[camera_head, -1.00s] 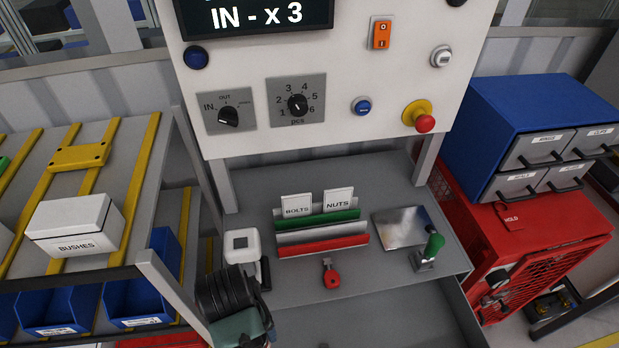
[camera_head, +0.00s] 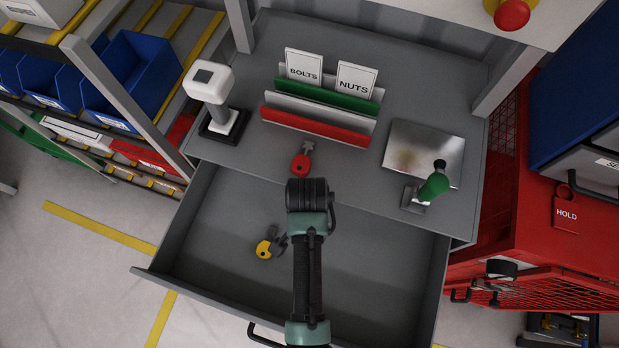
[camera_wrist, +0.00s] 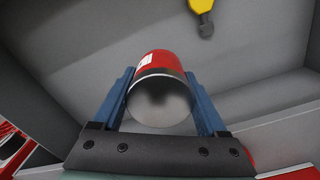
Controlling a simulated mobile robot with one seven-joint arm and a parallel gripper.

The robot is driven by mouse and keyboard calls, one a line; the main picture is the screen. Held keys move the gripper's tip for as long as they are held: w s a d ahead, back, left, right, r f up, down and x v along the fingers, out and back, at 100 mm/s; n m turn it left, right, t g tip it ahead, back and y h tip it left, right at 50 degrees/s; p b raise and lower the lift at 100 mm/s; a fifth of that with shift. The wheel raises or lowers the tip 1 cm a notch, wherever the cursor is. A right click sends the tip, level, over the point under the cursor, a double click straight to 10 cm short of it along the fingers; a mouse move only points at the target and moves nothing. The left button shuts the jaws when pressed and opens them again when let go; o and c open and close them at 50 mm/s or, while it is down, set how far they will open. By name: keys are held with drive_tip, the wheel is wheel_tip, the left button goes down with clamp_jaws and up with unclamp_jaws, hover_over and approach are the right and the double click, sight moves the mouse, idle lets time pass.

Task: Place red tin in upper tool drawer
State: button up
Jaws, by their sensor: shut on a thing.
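The red tin (camera_wrist: 157,64) is in the wrist view, between the two blue fingers of my gripper (camera_wrist: 159,82), which is shut on it. Its metallic end faces the camera and a small white label shows on its side. In the head view my arm reaches over an open grey drawer (camera_head: 205,225) under the workbench. The gripper and the tin are hidden there behind my wrist. In the wrist view the tin is in front of the drawer's grey interior (camera_wrist: 265,60); I cannot tell if it touches the floor.
A yellow-handled tool (camera_head: 265,248) lies in the drawer, left of my arm. A red-handled tool (camera_head: 301,163) lies on the worktop. A green-handled device (camera_head: 432,187) and a white device (camera_head: 209,85) stand there. A red cabinet (camera_head: 535,230) is at right. The drawer's right part is clear.

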drive_tip(key=shift+s+f+m+b, duration=0.15)
drive_tip(key=shift+f+m+b, duration=0.35)
drive_tip(key=shift+m, duration=0.7)
drive_tip(key=m, duration=0.1)
drive_tip(key=m+b, duration=0.1)
drive_tip(key=m, duration=0.1)
drive_tip(key=m+b, duration=0.1)
drive_tip(key=shift+s+r, duration=0.1)
drive_tip(key=shift+s, duration=0.2)
drive_tip(key=m, duration=0.2)
drive_tip(key=m+b, duration=0.1)
drive_tip(key=s+m+b, duration=0.1)
drive_tip(key=m, duration=0.1)
drive_tip(key=shift+a+r+m, duration=0.15)
drive_tip(key=shift+r+m, duration=0.15)
drive_tip(key=shift+f, duration=0.1)
drive_tip(key=shift+m, duration=0.3)
wheel_tip(320, 180, down, 10)
drive_tip(key=shift+r+b, duration=0.2)
drive_tip(key=shift+b, duration=0.3)
drive_tip(key=shift+f, duration=0.2)
drive_tip(key=o, duration=1.5)
